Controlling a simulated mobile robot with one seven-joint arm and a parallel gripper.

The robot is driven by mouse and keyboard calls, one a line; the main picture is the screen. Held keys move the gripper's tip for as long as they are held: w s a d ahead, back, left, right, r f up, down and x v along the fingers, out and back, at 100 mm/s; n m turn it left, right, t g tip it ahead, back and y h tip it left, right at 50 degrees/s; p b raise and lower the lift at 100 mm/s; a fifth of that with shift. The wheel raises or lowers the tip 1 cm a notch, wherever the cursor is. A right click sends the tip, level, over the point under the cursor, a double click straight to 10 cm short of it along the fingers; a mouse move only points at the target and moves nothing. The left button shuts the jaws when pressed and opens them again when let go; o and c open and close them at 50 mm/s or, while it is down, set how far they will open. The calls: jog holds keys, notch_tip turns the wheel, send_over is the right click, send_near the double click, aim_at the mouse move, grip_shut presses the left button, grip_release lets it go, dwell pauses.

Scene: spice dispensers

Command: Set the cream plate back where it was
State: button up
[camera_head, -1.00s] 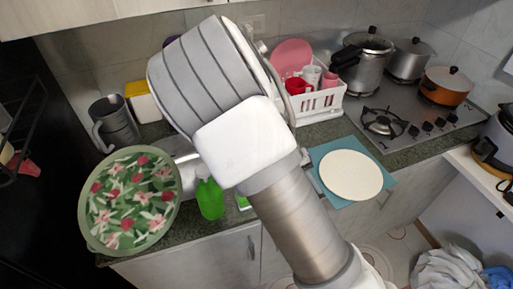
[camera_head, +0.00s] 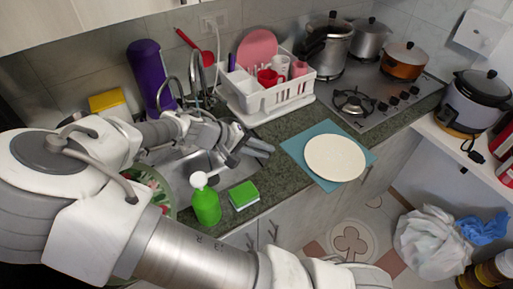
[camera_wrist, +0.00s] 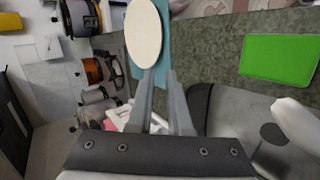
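The cream plate (camera_head: 335,158) is round and lies flat on a teal mat (camera_head: 296,148) at the front of the counter. The plate also shows in the wrist view (camera_wrist: 143,34), just beyond my fingertips, with the mat (camera_wrist: 166,45) beside it. My gripper (camera_head: 270,149) is over the counter to the left of the plate, its fingers pointing toward the mat. In the wrist view my gripper (camera_wrist: 161,72) has a clear gap between its two fingers and nothing in it. It appears apart from the plate.
A white dish rack (camera_head: 265,100) with cups stands behind my gripper. A green soap bottle (camera_head: 206,206) and green sponge (camera_head: 243,195) are near the front edge. The stove (camera_head: 380,105) with pots is behind right. A purple bottle (camera_head: 150,78) stands at the back.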

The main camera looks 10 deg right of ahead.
aim_at(308, 164)
dwell(0.3)
jog(key=x, duration=1.7)
jog(key=shift+d+f, duration=0.1)
jog(key=shift+d, duration=0.05)
jog(key=shift+c, duration=0.4)
grip_shut()
dwell(0.6)
